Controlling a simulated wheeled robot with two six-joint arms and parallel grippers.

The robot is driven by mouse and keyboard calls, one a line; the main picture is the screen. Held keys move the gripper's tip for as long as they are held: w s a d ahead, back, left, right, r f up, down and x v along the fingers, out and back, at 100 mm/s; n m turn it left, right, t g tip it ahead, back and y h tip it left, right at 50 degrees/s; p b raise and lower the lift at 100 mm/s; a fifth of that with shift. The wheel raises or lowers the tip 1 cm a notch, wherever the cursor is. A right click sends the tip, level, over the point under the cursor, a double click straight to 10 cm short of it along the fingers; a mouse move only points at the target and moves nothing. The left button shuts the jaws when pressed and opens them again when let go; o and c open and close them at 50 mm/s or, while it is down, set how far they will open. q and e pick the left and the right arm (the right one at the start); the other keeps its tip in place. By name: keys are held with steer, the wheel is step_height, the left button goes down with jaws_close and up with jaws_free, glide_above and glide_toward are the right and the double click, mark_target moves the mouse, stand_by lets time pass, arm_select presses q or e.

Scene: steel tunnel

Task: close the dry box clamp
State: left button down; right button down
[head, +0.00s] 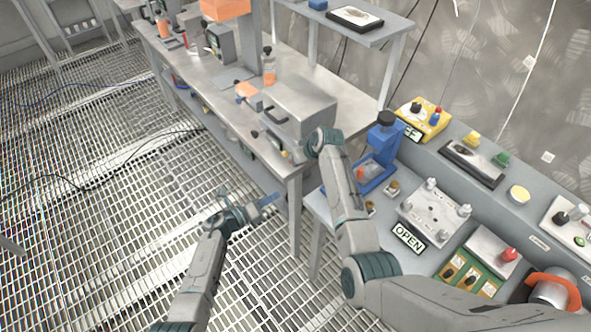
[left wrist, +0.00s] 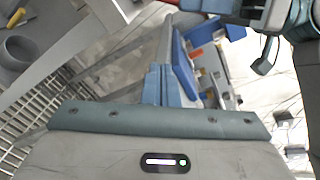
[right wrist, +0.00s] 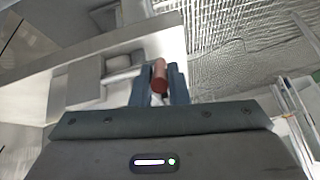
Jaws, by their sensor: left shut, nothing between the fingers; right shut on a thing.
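A grey metal box (head: 302,97), which looks like the dry box, stands on the long bench. A black handle (head: 274,116) shows on its front. My right arm reaches to this front, and its wrist hides part of it. In the right wrist view my right gripper (right wrist: 160,88) is shut on a reddish-brown round grip (right wrist: 160,73), likely the clamp's lever. The rest of the clamp is hard to make out. My left gripper (head: 267,200) is shut and empty, over the grated floor in front of the bench. Its blue fingers show in the left wrist view (left wrist: 168,82).
At right, a side table holds a blue device (head: 378,152), a plate with several posts (head: 434,213) and an OPEN sign (head: 408,238). The grated floor at left is mostly free, with cables across it.

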arm_select(q)
steer(key=w+d+r+m+g, duration=0.1)
steer(key=w+d+m, duration=0.15)
steer(key=d, duration=0.25)
steer(key=w+d+m+g, duration=0.1)
steer(key=w+d, duration=0.2)
steer(key=d, duration=0.3)
steer(key=shift+n+h, duration=0.25)
steer(key=shift+h, duration=0.15)
steer(key=w+a+r, duration=0.2)
steer(key=a+r, duration=0.1)
steer(key=shift+r, duration=0.1)
